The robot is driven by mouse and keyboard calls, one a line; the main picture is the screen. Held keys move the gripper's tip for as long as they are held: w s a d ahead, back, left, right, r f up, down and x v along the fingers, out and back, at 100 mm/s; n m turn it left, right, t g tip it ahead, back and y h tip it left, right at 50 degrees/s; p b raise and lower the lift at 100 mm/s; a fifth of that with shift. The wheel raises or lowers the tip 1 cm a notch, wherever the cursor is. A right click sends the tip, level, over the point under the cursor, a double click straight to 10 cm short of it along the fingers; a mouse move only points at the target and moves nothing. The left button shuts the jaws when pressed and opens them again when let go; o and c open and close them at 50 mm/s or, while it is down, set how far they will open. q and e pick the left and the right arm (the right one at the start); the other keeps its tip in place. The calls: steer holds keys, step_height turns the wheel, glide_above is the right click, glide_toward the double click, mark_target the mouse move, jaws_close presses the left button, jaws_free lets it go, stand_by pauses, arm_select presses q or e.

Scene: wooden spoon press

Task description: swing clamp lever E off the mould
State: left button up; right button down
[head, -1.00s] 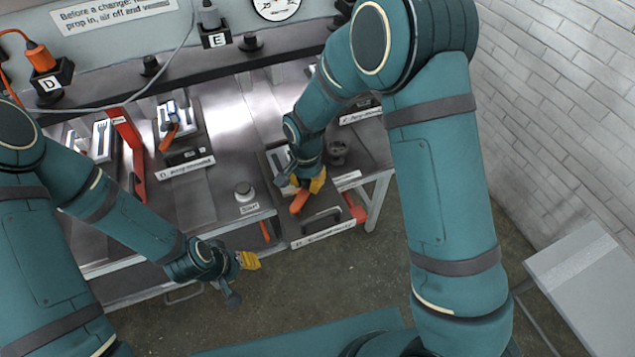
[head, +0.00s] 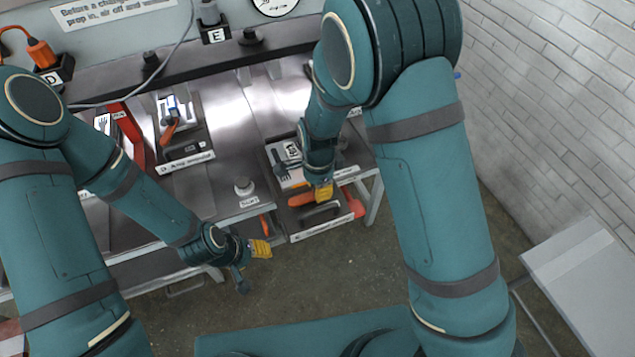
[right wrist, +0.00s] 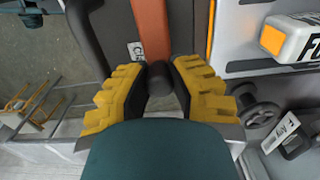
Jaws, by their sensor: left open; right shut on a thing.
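Clamp lever E (head: 302,200) is the orange lever on the right-hand station of the bench. It now lies roughly crosswise, in front of the pale mould block (head: 283,178). My right gripper (head: 324,193) is shut on its right end. In the right wrist view the orange lever (right wrist: 153,30) runs down to a dark rounded end between the yellow fingers (right wrist: 159,85) of this gripper. My right forearm hides part of the mould. My left gripper (head: 261,249) is open and empty, in front of the bench edge.
A second station (head: 180,130) with its own orange lever stands to the left. A dark handle (head: 320,213) and a red part (head: 353,203) are close to my right gripper. A round button (head: 244,186) sits on the bench. Floor in front is clear.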

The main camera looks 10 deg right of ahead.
steer(key=shift+s, duration=0.15)
stand_by(0.3)
steer(key=c, duration=0.8)
jaws_free()
steer(key=shift+o, duration=0.2)
